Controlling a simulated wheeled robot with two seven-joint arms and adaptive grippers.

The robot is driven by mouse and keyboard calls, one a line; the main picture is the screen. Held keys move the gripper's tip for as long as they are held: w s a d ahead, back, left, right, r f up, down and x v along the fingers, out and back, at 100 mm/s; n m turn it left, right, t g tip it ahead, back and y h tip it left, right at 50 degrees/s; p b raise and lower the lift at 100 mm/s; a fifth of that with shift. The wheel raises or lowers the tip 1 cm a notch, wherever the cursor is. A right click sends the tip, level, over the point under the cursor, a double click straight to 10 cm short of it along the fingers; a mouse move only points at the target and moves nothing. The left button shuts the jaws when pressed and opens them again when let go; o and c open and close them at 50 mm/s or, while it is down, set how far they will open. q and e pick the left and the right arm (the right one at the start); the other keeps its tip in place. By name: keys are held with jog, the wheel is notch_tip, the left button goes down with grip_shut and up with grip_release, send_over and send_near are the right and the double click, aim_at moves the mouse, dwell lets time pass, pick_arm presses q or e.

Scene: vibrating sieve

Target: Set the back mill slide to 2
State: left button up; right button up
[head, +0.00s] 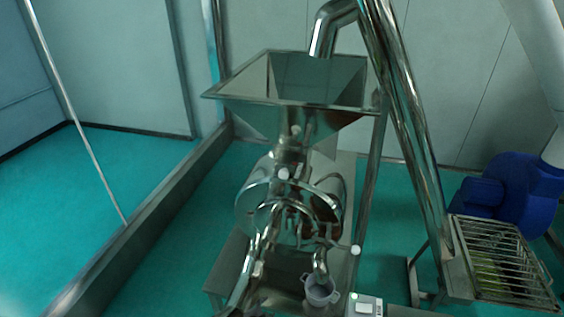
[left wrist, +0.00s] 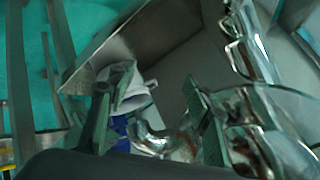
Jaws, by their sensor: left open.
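A shiny steel mill (head: 262,205) stands below a square hopper (head: 290,115). Two pale round knobs show on the hopper neck and mill, an upper one (head: 296,130) and a lower one (head: 283,173). I cannot tell which one belongs to the back slide, and no scale marks are readable. In the left wrist view my left gripper (left wrist: 152,108) is open, with its two dark fingers apart and nothing clearly between them. In the head view shiny arm-like parts overlap the mill front, and the fingertips are hard to make out. My right gripper is not in view.
A steep steel pipe (head: 410,125) rises right of the hopper. A blue blower (head: 508,190) and a barred tray (head: 500,258) stand at the right. A grey cup (head: 320,290) sits low in front of the mill. Green floor (head: 170,240) is clear at the left.

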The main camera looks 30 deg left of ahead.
pick_arm(q)
jog(key=w+a+r+m+t+p, duration=0.1)
jog(key=w+r, duration=0.3)
jog(key=r, duration=0.4)
jog(key=w+r+t+p, duration=0.15)
jog(key=w+r, duration=0.25)
jog(key=r, duration=0.4)
jog(key=m+t+y+p, duration=0.3)
jog(key=m+t+p, duration=0.3)
jog(key=p, duration=0.1)
send_near(283, 176)
jog(key=d+x, duration=0.1)
jog(key=x, duration=0.2)
jog(key=b+x, duration=0.1)
jog(key=x, duration=0.4)
jog(key=a+b+x, duration=0.1)
jog(key=x, duration=0.1)
jog(key=shift+w+a+b, duration=0.1)
jog(key=shift+w+b, duration=0.15)
jog(key=shift+b, duration=0.1)
jog(key=shift+w, duration=0.1)
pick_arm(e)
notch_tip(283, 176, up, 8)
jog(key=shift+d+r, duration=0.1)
pick_arm(q)
grip_shut()
